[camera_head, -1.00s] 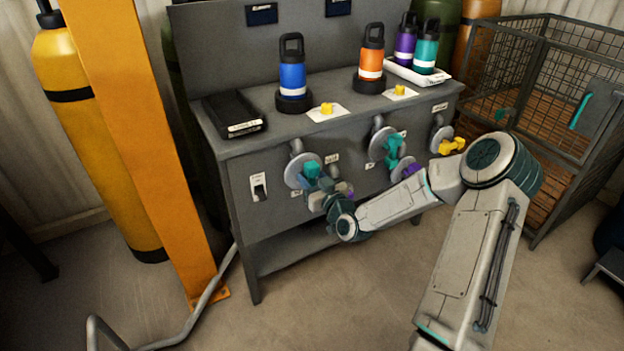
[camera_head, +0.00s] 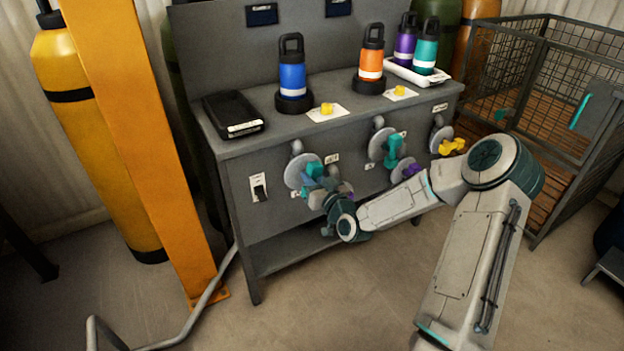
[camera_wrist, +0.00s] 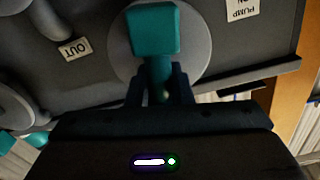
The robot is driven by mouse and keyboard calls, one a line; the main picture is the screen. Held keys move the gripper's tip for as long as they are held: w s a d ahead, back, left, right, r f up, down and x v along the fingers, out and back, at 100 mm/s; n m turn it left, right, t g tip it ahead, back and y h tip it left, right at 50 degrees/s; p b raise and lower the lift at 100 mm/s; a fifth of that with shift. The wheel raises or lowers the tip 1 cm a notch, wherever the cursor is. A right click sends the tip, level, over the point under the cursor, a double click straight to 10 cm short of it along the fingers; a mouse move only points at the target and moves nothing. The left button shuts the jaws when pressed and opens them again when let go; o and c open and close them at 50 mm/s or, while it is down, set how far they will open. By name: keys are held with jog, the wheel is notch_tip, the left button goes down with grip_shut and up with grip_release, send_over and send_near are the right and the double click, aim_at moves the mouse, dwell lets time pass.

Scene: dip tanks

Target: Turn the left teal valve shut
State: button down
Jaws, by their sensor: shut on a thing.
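The left teal valve (camera_head: 314,170) has a teal handle in front of a round grey disc on the front of the grey bench. In the wrist view its teal handle (camera_wrist: 153,30) stands up between the dark fingers of my gripper (camera_wrist: 164,85), with the grey disc (camera_wrist: 198,40) behind it. My gripper (camera_head: 324,185) is shut on the handle's lower part. In the head view the hand partly hides the handle. The middle valve (camera_head: 392,150), also teal, is to the right, with a purple part below it.
A yellow valve (camera_head: 452,146) is farther right on the panel. A switch (camera_head: 259,190) is to the left of the held valve. Blue (camera_head: 292,75) and orange (camera_head: 371,60) bottles stand on the bench top. An orange post (camera_head: 145,150) stands at the left and a wire cage (camera_head: 545,60) at the right.

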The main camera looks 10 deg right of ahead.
jog(key=m, duration=0.3)
jog(key=shift+d+f+m, duration=0.1)
jog(key=shift+d+m, duration=0.1)
jog(key=shift+m, duration=0.1)
jog(key=m, duration=0.4)
jog(key=shift+d+f+m+p, duration=0.15)
jog(key=shift+m+p, duration=0.15)
jog(key=m, duration=0.3)
jog(key=shift+w+f+m, duration=0.1)
jog(key=shift+f+m, duration=0.05)
jog(key=shift+m, duration=0.15)
jog(key=shift+f+m, duration=0.15)
jog(key=shift+m, duration=1.65)
jog(key=c, duration=1.3)
grip_release()
jog(key=shift+d, duration=0.1)
